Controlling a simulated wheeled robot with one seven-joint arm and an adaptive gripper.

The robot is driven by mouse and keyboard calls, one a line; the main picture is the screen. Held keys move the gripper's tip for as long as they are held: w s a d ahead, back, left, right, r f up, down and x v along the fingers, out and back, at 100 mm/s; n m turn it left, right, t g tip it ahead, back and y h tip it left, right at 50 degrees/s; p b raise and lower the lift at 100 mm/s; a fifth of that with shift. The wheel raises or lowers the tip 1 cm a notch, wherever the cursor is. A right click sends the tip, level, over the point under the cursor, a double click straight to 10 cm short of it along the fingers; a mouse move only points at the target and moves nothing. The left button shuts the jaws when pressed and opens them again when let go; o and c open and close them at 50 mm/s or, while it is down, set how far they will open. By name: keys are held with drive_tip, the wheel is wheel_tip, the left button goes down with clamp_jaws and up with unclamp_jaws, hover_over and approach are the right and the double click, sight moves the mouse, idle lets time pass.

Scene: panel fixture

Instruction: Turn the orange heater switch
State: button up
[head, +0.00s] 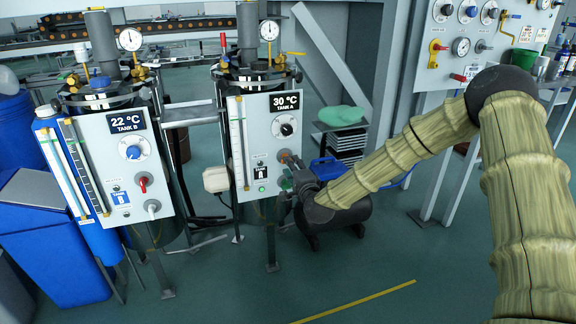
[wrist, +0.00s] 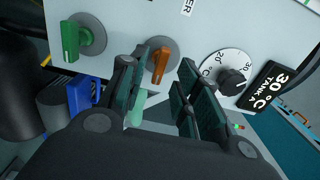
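The orange heater switch (wrist: 160,62) is a small lever on a round grey plate on the Tank A panel (head: 262,106). In the head view the orange switch (head: 283,155) shows just above my gripper (head: 291,172). In the wrist view my gripper (wrist: 156,82) is open, with one finger on each side of the orange lever. The fingers look apart from the lever; I cannot tell how far their tips are from the panel.
A green switch (wrist: 76,39) sits left of the orange one in the wrist view, and a black temperature dial (wrist: 232,80) sits right of it. The Tank B panel (head: 131,165) stands to the left. Floor in front is clear apart from a yellow line (head: 355,302).

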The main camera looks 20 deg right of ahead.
drive_tip(key=shift+w+a+b, duration=0.1)
drive_tip(key=shift+w+b, duration=0.35)
drive_tip(key=shift+w, duration=1.65)
clamp_jaws()
